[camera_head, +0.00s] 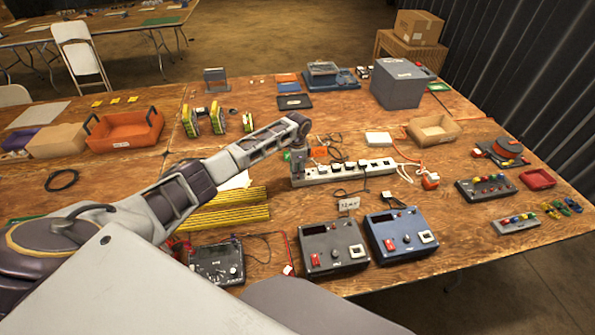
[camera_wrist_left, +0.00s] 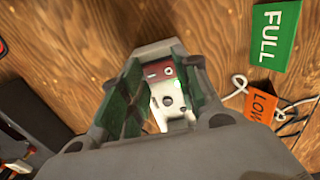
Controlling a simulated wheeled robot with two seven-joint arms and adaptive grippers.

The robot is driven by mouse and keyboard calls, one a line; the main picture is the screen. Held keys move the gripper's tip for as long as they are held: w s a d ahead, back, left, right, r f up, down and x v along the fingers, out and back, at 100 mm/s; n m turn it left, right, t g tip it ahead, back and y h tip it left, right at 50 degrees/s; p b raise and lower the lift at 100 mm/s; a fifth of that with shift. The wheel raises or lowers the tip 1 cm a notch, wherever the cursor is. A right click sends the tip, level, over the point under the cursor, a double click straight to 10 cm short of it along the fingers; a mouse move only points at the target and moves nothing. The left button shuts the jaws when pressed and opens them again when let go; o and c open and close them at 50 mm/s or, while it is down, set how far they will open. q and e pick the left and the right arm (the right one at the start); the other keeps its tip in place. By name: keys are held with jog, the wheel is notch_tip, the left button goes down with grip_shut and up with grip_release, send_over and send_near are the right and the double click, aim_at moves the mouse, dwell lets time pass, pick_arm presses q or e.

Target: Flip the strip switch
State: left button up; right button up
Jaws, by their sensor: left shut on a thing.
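The white power strip (camera_head: 345,170) lies across the middle of the table, with several dark plugs in its sockets and cords running off. My left gripper (camera_head: 298,160) reaches down over its left end and hides that end in the head view. In the left wrist view, the strip's white end (camera_wrist_left: 170,102) lies between the green-padded fingers of the left gripper (camera_wrist_left: 163,80), which is shut on it. A red switch (camera_wrist_left: 158,70) shows between the fingers; I cannot tell which way it is set. My right gripper is not in view.
An orange tag (camera_wrist_left: 262,108) and a green FULL tag (camera_wrist_left: 274,35) lie beside the strip's end. A grey charger box (camera_head: 333,246) and a blue one (camera_head: 400,236) stand in front. Yellow striped bars (camera_head: 230,210) lie left of the strip. An orange tray (camera_head: 125,130) sits farther left.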

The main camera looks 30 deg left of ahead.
pick_arm(q)
jog(key=shift+w+a+g+h+b, duration=0.2)
jog(key=shift+g+h+b, duration=0.25)
jog(key=shift+g, duration=0.15)
jog(key=o, duration=0.7)
jog(key=shift+d, duration=0.1)
jog(key=o, duration=0.3)
jog(key=shift+r, duration=0.85)
jog(key=r, duration=0.7)
jog(key=w+a+r, duration=0.1)
jog(key=r, duration=0.2)
jog(key=shift+w+r, duration=0.1)
jog(key=shift+r, duration=0.05)
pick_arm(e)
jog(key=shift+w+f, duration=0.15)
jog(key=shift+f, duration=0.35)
